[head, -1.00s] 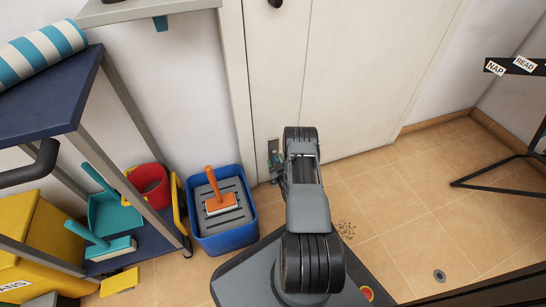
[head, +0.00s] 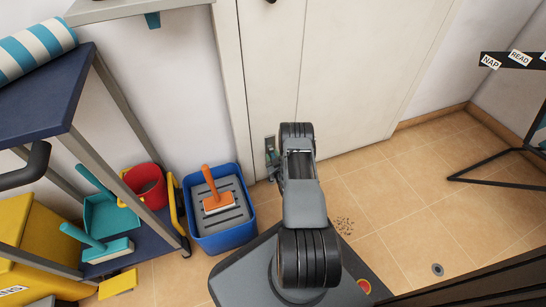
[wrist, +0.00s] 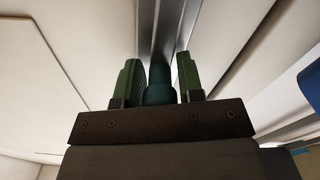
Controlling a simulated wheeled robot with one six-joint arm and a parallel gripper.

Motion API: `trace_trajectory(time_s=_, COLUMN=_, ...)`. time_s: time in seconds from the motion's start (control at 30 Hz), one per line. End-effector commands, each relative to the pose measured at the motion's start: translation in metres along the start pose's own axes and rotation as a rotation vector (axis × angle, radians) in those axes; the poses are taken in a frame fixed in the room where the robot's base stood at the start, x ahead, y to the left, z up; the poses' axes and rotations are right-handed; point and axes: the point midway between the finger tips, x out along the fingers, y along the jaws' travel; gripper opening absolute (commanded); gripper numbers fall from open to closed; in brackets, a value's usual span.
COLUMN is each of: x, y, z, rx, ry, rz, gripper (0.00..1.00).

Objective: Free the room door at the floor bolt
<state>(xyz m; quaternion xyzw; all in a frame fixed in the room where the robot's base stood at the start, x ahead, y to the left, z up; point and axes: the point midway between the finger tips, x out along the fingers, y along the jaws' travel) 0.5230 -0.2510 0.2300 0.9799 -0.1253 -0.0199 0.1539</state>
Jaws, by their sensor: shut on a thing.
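The pale room door (head: 350,80) fills the middle of the head view and looks closed. The floor bolt (head: 270,144) shows as a small metal fitting low on the door, just left of my arm, which partly hides it. In the wrist view, my gripper (wrist: 157,62) has its two green fingers on either side of the bolt's dark teal knob (wrist: 159,86) and is shut on it. A grey metal channel (wrist: 165,25) runs up the door behind the knob. Whether the bolt's tip sits in the floor is hidden.
A blue bucket (head: 240,236) with an orange-handled brush (head: 217,202) stands left of my arm, beside a shelf cart (head: 78,112). A black-framed sign stand (head: 495,165) is at right. The tiled floor (head: 400,190) between is mostly clear, with dark specks and a drain.

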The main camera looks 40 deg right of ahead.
Motion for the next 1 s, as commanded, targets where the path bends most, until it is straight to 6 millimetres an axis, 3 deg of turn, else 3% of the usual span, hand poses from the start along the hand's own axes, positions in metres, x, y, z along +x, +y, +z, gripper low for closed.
trace_trajectory(time_s=0.1, x=0.0, y=0.0, z=0.0, rx=-0.003, ry=0.001, rz=0.001, gripper=0.0)
trace_trajectory(time_s=0.27, x=0.0, y=0.001, z=-0.002, rx=-0.004, ry=0.001, rz=0.001, gripper=0.0)
trace_trajectory(time_s=0.6, x=0.001, y=0.016, z=-0.05, rx=-0.007, ry=0.003, rz=0.0, gripper=0.0)
trace_trajectory(time_s=0.87, x=0.002, y=0.016, z=-0.05, rx=-0.009, ry=0.009, rz=0.001, gripper=0.0)
trace_trajectory(time_s=0.9, x=0.002, y=0.016, z=-0.05, rx=-0.009, ry=0.01, rz=0.001, gripper=0.35)
trace_trajectory(time_s=1.0, x=0.002, y=0.015, z=-0.05, rx=-0.008, ry=0.008, rz=0.001, gripper=0.45)
